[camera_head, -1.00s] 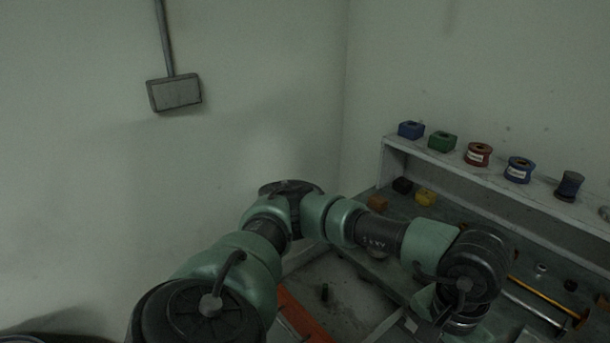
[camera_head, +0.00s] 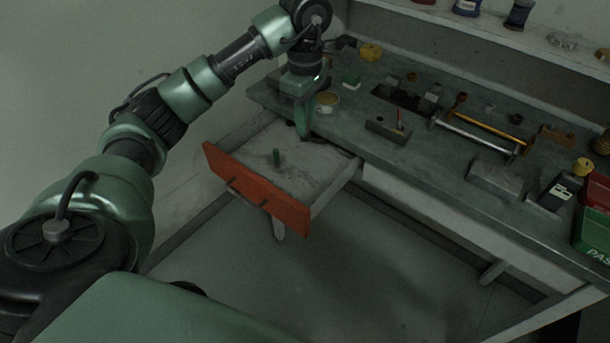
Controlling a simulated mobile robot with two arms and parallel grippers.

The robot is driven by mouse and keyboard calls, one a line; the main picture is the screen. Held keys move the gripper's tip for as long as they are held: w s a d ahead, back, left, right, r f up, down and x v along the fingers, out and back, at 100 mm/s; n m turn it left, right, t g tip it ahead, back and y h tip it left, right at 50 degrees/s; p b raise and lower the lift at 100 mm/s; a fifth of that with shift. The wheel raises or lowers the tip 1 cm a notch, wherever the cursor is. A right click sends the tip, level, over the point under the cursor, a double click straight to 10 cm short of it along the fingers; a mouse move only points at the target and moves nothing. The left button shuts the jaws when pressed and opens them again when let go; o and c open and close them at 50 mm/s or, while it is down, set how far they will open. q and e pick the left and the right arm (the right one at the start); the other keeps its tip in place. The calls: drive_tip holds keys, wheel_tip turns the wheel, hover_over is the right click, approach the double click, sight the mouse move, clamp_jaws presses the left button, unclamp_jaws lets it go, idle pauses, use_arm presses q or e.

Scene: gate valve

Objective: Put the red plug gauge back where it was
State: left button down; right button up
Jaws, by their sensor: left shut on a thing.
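My left gripper (camera_head: 302,128) points down at the table's left front edge, by the back right of the open drawer. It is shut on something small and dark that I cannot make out. A thin red upright piece (camera_head: 400,118), which may be the red plug gauge, stands at a grey block (camera_head: 388,131) on the table, right of the gripper and apart from it. A dark green upright peg (camera_head: 276,157) stands in the drawer (camera_head: 303,178), left of and below the gripper. My right gripper is not in view.
The drawer's orange front (camera_head: 256,188) sticks out from the table (camera_head: 350,135). A round yellow-topped container (camera_head: 326,101) is close beside the gripper.

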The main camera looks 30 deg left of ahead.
use_arm(q)
wheel_tip(320, 180, down, 15)
drive_tip(key=shift+r+p, duration=0.2)
drive_tip(key=shift+p, duration=0.55)
drive_tip(key=shift+f, duration=0.4)
drive_tip(key=shift+f, duration=0.2)
drive_tip(key=c, duration=1.4)
unclamp_jaws()
